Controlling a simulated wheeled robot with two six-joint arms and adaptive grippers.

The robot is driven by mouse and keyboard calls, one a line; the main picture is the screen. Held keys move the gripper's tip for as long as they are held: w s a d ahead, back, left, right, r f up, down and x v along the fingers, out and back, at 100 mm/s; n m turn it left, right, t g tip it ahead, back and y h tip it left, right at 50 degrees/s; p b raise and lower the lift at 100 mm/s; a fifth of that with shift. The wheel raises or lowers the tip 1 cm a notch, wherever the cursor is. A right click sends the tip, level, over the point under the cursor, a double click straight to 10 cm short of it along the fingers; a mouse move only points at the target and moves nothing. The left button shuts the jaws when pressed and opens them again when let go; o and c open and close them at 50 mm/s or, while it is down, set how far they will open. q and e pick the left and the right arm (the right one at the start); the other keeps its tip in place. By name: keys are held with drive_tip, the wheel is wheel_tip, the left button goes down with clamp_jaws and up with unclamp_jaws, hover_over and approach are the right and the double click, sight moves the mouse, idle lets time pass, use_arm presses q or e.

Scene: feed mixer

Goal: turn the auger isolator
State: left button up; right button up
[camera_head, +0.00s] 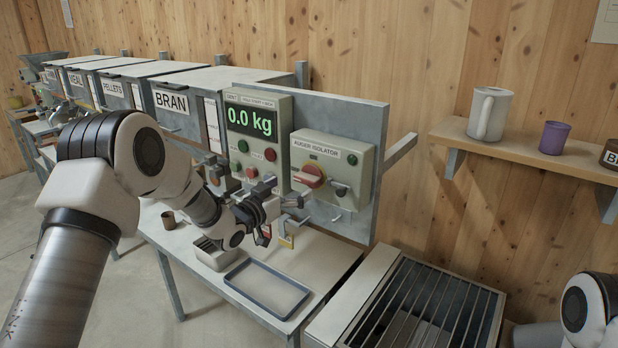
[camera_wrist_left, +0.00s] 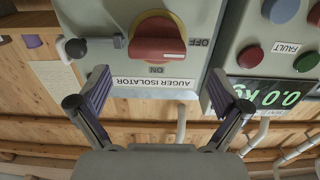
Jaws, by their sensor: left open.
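The auger isolator (camera_head: 328,165) is a pale green-grey box on the grey back panel. Its red rotary handle (camera_head: 309,175) sits on a yellow disc. In the left wrist view, which is upside down, the red handle (camera_wrist_left: 158,46) lies roughly level across the disc, its white mark on the OFF side. The ON label is by the disc's lower edge there. My left gripper (camera_head: 283,196) is open and empty in front of the panel, below and left of the handle. In the left wrist view its spread fingers (camera_wrist_left: 159,90) frame the box's label edge, apart from the handle. My right gripper is out of view.
A scale control box (camera_head: 257,142) reading 0.0 kg, with several buttons, is left of the isolator. A blue-rimmed tray (camera_head: 266,288) and a small metal bin (camera_head: 215,258) are on the bench. A barred grate (camera_head: 425,308) stands right. A shelf (camera_head: 520,150) holds a jug and cups.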

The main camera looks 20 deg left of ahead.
sight(303, 180)
use_arm(q)
drive_tip(key=x, duration=0.1)
drive_tip(key=p+x, duration=0.1)
drive_tip(key=x, duration=0.2)
drive_tip(key=shift+d+r+p, duration=0.3)
drive_tip(key=shift+r+p, duration=0.05)
drive_tip(key=shift+w, duration=0.25)
drive_tip(key=shift+w+f, duration=0.2)
drive_tip(key=shift+f, duration=0.05)
drive_tip(key=shift+s, duration=0.1)
drive_tip(key=c, duration=1.2)
drive_tip(key=shift+o, duration=0.2)
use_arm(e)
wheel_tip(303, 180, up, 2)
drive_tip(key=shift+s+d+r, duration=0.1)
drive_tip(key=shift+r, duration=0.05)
